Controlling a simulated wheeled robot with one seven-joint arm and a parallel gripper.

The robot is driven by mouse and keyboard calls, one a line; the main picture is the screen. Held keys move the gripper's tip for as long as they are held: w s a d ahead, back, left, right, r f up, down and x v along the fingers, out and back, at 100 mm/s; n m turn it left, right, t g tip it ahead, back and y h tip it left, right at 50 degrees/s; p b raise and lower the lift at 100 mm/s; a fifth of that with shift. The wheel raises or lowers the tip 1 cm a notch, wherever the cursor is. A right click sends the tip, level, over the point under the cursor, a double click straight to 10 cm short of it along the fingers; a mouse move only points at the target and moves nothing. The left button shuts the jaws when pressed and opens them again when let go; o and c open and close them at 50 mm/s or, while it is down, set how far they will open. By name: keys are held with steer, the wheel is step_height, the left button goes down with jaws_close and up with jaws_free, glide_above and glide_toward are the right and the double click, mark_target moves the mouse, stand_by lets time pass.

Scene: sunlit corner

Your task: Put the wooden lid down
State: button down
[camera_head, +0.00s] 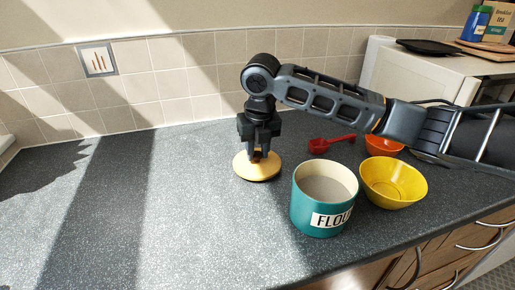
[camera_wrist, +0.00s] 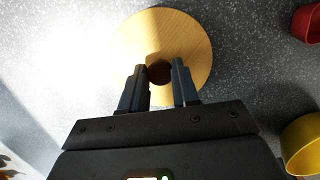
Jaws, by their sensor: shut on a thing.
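The wooden lid (camera_head: 245,171) is a round, pale wood disc with a dark knob. It is at the counter surface left of the teal canister; I cannot tell whether it touches the counter. My gripper (camera_head: 258,156) points down over the lid and is shut on its knob. In the wrist view the lid (camera_wrist: 185,32) lies flat beneath the fingers, and my gripper (camera_wrist: 159,78) has a fingertip on each side of the dark knob. The teal canister (camera_head: 308,218) marked FLOUR stands open at the right, with pale contents or interior showing.
A yellow bowl (camera_head: 393,198) stands right of the canister. A red scoop (camera_head: 319,146) and an orange bowl (camera_head: 384,145) are behind it. The grey speckled counter (camera_head: 190,220) is clear to the left and front. A tiled wall (camera_head: 170,85) bounds the back.

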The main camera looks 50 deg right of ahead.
mark_target(260, 166)
steer(key=shift+f, duration=0.25)
steer(key=c, duration=0.8)
jaws_free()
steer(key=r, duration=0.4)
steer(key=s+r+b, duration=0.1)
steer(key=r, duration=0.3)
steer(key=a+r, duration=0.1)
steer(key=r, duration=0.3)
steer(key=shift+s+r, duration=0.1)
steer(key=shift+s, duration=0.15)
